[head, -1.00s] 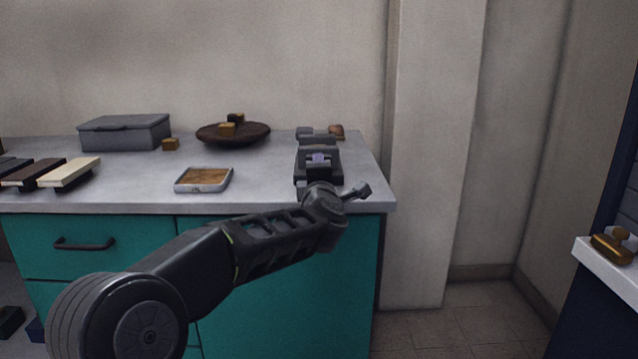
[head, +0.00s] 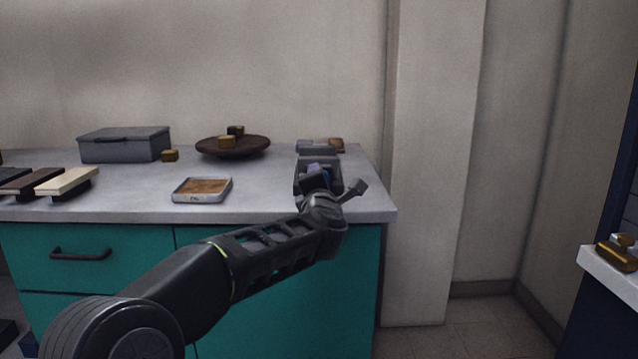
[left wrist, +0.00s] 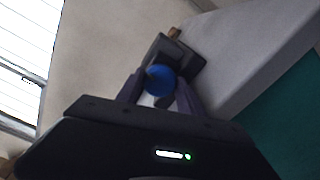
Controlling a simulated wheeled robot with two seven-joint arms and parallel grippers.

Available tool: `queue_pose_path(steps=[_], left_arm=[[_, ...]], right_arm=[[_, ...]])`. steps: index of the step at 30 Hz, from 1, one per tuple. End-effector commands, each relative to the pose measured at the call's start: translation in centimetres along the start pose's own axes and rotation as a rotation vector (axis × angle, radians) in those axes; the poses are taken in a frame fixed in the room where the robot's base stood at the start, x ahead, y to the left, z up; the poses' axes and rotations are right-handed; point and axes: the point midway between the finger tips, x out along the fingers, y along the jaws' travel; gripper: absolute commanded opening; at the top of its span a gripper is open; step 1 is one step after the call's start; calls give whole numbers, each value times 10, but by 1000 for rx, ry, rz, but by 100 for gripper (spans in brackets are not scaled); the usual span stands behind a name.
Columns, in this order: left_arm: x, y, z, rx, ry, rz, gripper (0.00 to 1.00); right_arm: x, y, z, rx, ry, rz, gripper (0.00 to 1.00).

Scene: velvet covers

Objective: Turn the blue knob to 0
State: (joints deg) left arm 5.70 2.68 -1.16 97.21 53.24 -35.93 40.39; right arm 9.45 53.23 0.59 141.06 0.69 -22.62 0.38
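The blue knob (left wrist: 160,78) shows as a round blue cap in the left wrist view, on a dark grey device (left wrist: 183,60). In the head view the device (head: 304,164) stands at the right end of the counter, with my arm partly in front of it. My left gripper (left wrist: 158,90) is at the knob, one dark finger on each side of it, spread apart; whether they touch it is hard to tell. In the head view the left gripper (head: 317,181) is small and partly hidden behind my wrist. The knob's markings cannot be read. My right gripper is not in view.
The grey counter (head: 262,195) holds a shallow tray (head: 202,190), a brown round dish (head: 233,147) with small blocks, a grey lidded box (head: 124,145) and several slabs at the left. A pillar (head: 437,160) stands right of the counter.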

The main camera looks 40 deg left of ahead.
Motion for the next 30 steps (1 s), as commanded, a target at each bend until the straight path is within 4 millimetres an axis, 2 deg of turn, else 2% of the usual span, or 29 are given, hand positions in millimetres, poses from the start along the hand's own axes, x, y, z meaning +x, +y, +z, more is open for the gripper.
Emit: queue_pose_path(steps=[1,7,20,26,30], left_arm=[[0,-1,-1,1,2,-1,48],[0,0,0,1,1,0,64],[0,2,1,57,0,-1,65],[0,5,2,281,0,-4,65],[0,7,3,537,0,-6,65]], right_arm=[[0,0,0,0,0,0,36],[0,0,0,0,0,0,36],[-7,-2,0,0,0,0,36],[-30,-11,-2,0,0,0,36],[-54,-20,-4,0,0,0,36]])
